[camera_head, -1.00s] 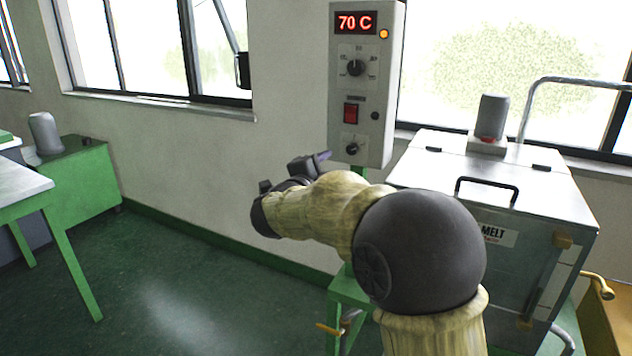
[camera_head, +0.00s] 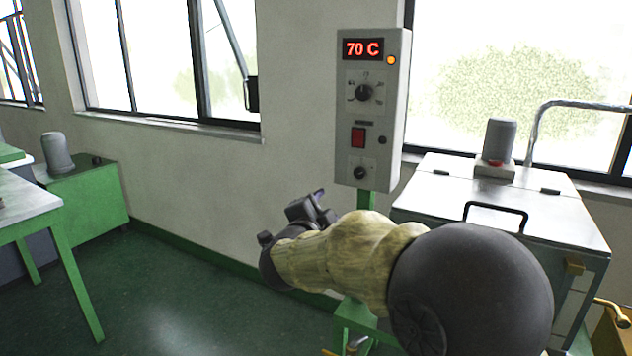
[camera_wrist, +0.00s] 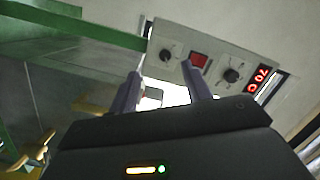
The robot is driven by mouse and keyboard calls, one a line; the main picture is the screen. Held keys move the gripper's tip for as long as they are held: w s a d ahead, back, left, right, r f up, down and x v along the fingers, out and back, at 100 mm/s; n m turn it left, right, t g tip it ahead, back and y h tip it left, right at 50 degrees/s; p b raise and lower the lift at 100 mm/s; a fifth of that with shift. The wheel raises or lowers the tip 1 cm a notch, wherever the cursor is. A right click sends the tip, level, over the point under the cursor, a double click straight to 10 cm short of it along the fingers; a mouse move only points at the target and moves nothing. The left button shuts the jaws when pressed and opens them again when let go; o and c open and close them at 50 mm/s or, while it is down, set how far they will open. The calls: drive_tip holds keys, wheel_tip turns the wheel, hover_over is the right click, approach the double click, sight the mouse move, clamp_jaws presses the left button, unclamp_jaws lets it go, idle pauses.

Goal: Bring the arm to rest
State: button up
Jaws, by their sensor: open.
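My arm reaches in from the lower right in the head view, its yellowish sleeve and dark joint bent toward the left. My gripper (camera_head: 318,196) is at its end, in front of the wall and below and left of the control box. In the wrist view my gripper (camera_wrist: 164,84) shows two fingers apart with nothing between them. The control box (camera_head: 371,110) reads 70 C with an orange lamp lit. It also shows tilted in the wrist view (camera_wrist: 215,62), beyond the fingertips. I cannot see the gripper touching it.
The metal melt tank (camera_head: 480,192) with a black handle stands right of the box, behind my arm. A green table (camera_head: 55,225) and a green cabinet (camera_head: 90,200) stand at the left. The green floor (camera_head: 190,300) between them and my arm is clear.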

drive_tip(key=s+d+f+n+g+y, duration=0.3)
drive_tip(key=s+f+n, duration=0.25)
drive_tip(key=f, duration=0.25)
drive_tip(key=s+d+f+n+g+y, duration=0.2)
drive_tip(key=s+f+n+g+y, duration=0.15)
drive_tip(key=f+n, duration=0.4)
drive_tip(key=s+d+f+n+g, duration=0.1)
drive_tip(key=s+d+f+g, duration=0.35)
drive_tip(key=s, duration=0.45)
drive_tip(key=s+d+f+n+g, duration=0.2)
drive_tip(key=s+d+f+g, duration=0.15)
drive_tip(key=s+f, duration=0.4)
wheel_tip(320, 180, up, 23)
drive_tip(key=s+p, duration=0.1)
drive_tip(key=p, duration=2)
drive_tip(key=shift+h+p, duration=0.35)
drive_tip(key=shift+t, duration=0.25)
drive_tip(key=shift+c, duration=0.2)
